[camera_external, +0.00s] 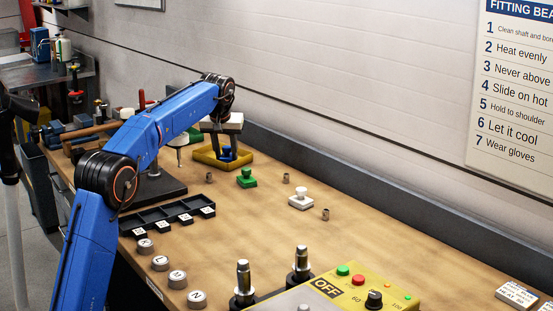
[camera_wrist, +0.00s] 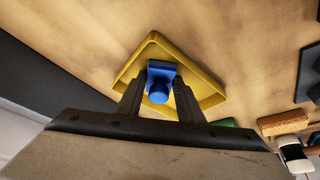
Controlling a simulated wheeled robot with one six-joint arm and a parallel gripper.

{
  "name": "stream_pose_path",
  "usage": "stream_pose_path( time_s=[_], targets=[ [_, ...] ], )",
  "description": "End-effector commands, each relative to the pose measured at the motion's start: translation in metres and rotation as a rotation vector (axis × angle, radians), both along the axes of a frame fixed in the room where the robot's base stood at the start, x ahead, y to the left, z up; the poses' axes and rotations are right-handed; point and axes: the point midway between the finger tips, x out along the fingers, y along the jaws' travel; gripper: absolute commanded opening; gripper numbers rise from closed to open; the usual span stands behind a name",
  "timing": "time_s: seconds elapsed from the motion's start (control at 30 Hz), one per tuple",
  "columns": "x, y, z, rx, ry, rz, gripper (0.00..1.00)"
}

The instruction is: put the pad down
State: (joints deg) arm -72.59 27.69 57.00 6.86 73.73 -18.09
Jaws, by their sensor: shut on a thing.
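The blue pad (camera_external: 227,153), a small block with a round knob, is at the yellow tray (camera_external: 240,163) near the wall. In the wrist view the blue pad (camera_wrist: 160,93) sits between the fingers of my gripper (camera_wrist: 160,85), which is shut on it. The pad is over the inside of the yellow tray (camera_wrist: 205,78), within its rim. I cannot tell whether its underside touches the tray floor. In the external view my gripper (camera_external: 217,143) points down at the tray, partly hidden by my wrist.
A green pad (camera_external: 247,178) and a white pad (camera_external: 301,199) stand on the bench (camera_external: 240,230), with small metal bushings around them. A yellow control box (camera_external: 345,291) is in front. Bare wood separates them.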

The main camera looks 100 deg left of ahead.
Motion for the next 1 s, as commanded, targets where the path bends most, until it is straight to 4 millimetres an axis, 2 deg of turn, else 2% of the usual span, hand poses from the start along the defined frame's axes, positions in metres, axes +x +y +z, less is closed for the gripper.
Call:
stream_pose_path(
  time_s=[0.2,0.23,0.3,0.67,0.87,1.0],
  targets=[
    [0.000,0.000,-0.002,0.000,0.000,0.000,0.07],
    [0.000,0.000,-0.003,0.000,0.000,0.000,0.36],
    [0.000,0.000,-0.003,0.000,0.000,0.000,0.53],
    [0.000,0.000,0.000,0.000,0.000,0.000,0.53],
    [0.000,-0.008,0.022,0.002,0.000,0.000,0.53],
    [0.001,-0.019,0.047,0.002,0.000,-0.001,0.53]
  ],
)
